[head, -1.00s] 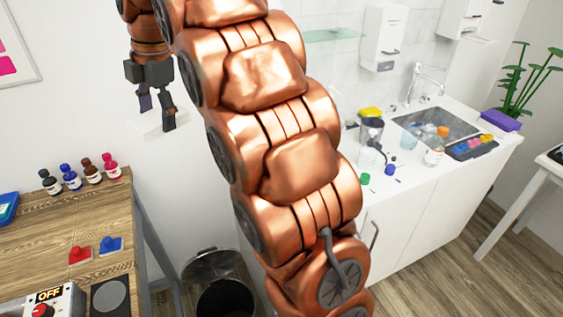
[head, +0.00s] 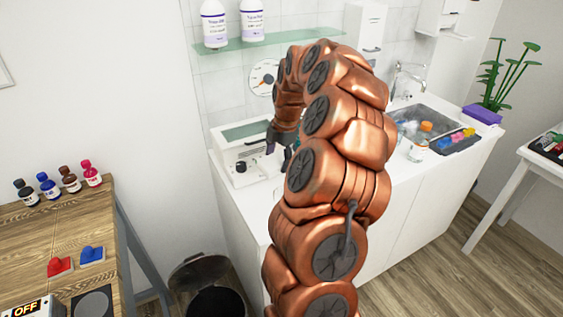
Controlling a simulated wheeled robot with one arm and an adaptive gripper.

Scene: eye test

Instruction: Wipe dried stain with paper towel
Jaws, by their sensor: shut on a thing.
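My gripper (head: 279,153) hangs fingers down at the far end of my bent arm, over the left part of the white counter (head: 257,205). It is in front of a white boxy device with a dial. The gripper is shut on a pale, thin sheet, seen at its fingertips a second ago, which looks like the paper towel. I cannot make the towel out now against the white counter and device. No dried stain shows; my arm covers much of the counter.
The white device (head: 233,166) stands beside my gripper, below a glass shelf (head: 235,44) with two bottles. A sink (head: 443,122) with glassware is at the right. An open bin (head: 205,272) stands left of the counter. A wooden table (head: 32,238) holds small bottles and stamps.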

